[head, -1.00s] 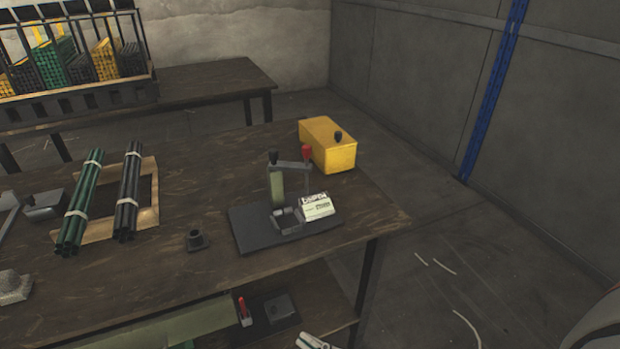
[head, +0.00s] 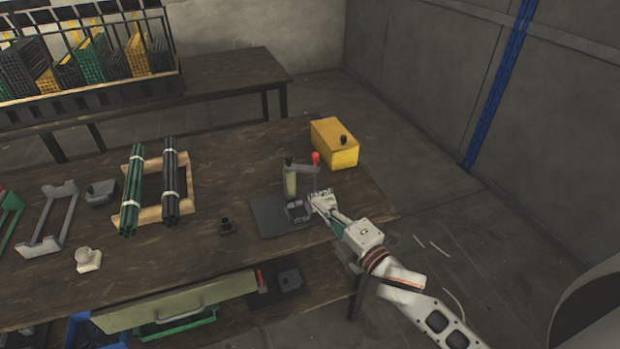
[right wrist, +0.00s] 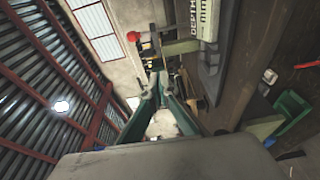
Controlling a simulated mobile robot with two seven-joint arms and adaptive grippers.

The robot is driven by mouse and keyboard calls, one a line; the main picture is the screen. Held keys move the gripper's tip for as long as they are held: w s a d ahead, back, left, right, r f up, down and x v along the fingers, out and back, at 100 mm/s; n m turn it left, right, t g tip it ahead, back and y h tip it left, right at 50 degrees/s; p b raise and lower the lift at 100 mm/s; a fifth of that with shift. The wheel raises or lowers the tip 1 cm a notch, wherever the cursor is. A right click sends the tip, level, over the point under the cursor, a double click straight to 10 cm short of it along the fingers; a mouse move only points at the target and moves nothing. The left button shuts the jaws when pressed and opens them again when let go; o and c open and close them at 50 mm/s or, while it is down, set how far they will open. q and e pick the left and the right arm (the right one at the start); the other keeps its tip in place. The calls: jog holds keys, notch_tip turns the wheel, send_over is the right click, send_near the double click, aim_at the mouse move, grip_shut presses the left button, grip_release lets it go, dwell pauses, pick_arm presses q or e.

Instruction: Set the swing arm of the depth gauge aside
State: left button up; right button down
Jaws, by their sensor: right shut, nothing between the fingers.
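The depth gauge has a dark base plate (head: 262,216) at the right end of the bench, with an olive-green post (head: 290,184). Its grey swing arm (head: 303,167) runs from the post top to a red knob (head: 316,158). The right wrist view also shows the red knob (right wrist: 133,36), the post (right wrist: 182,47) and part of the gauge's lettered scale (right wrist: 204,22). My right gripper (head: 328,208) is shut and empty at the gauge's front right, below the knob; it partly hides the scale block. Its fingers (right wrist: 158,78) show apart from the knob. My left gripper is out of view.
A yellow box (head: 335,148) with a black knob stands behind the gauge. Green and dark rod bundles lie on a wooden frame (head: 150,214) further left. Open floor lies right of the bench.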

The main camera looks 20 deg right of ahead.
send_near(300, 171)
jog(key=w+a, duration=0.2)
jog(key=a, duration=0.1)
jog(key=shift+a+r, duration=0.1)
jog(key=shift+a, duration=0.15)
jog(key=shift+w+d, duration=0.5)
jog(key=shift+w, duration=0.4)
jog(key=shift+w+d, duration=0.45)
jog(key=shift+w, duration=0.4)
